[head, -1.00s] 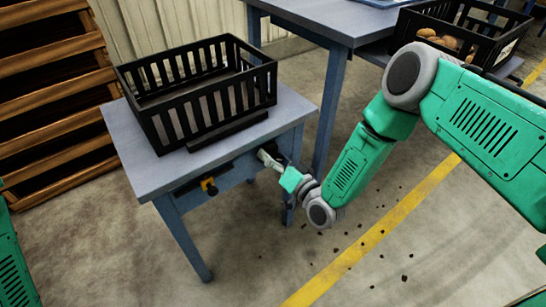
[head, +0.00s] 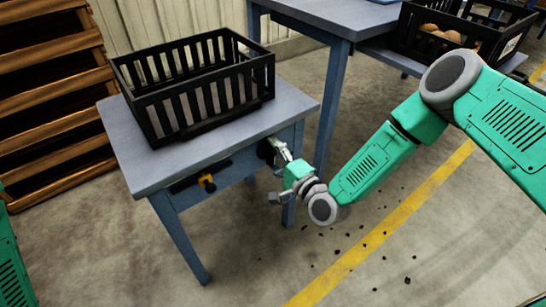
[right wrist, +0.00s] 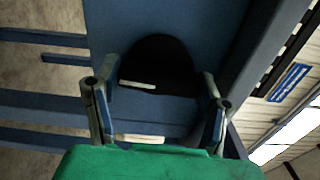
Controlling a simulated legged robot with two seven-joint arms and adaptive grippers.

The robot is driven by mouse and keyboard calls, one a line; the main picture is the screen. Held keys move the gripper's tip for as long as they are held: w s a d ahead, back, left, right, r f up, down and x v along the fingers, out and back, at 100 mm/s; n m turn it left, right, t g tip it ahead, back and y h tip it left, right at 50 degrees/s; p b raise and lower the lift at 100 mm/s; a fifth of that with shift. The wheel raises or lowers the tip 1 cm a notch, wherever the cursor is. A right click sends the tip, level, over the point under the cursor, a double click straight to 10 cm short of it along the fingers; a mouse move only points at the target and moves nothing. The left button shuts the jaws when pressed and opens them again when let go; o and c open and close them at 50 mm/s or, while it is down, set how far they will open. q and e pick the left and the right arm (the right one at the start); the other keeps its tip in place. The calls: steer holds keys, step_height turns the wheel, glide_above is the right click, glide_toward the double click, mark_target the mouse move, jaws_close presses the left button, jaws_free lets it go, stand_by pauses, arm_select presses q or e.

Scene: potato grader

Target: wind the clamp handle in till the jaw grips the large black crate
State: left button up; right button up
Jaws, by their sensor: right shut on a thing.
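The large black crate (head: 203,110) is a slatted open box, standing empty on the small blue-grey table (head: 285,112). The clamp jaw, a low black bar, seems to lie close along the crate's near lower edge; I cannot tell whether it touches. My right gripper (head: 281,150) is at the table's front side, shut on the clamp handle. The handle's dark round hub (head: 266,151) is partly hidden by the fingers. In the right wrist view the black hub (right wrist: 155,55) sits between the fingers (right wrist: 158,88); the grip itself shows poorly. My left gripper is out of view.
Wooden slatted crates (head: 50,100) stand at the left. A taller blue table (head: 330,20) and another black crate (head: 430,40) with potatoes are behind. Dark bits lie on the floor.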

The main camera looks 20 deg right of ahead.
steer(key=shift+s+f+m+b, duration=0.15)
steer(key=shift+m+b, duration=0.3)
steer(key=shift+m, duration=0.55)
steer(key=shift+s+f+m+b, duration=0.1)
steer(key=shift+f+m+b, duration=0.25)
steer(key=shift+m, duration=0.65)
steer(key=shift+r, duration=0.1)
steer(key=o, duration=1.1)
steer(key=shift+w+d, duration=0.1)
steer(key=shift+r, duration=0.15)
steer(key=shift+d, duration=0.1)
steer(key=v, duration=1.1)
steer(key=shift+s+d, duration=0.1)
steer(key=shift+s, duration=0.3)
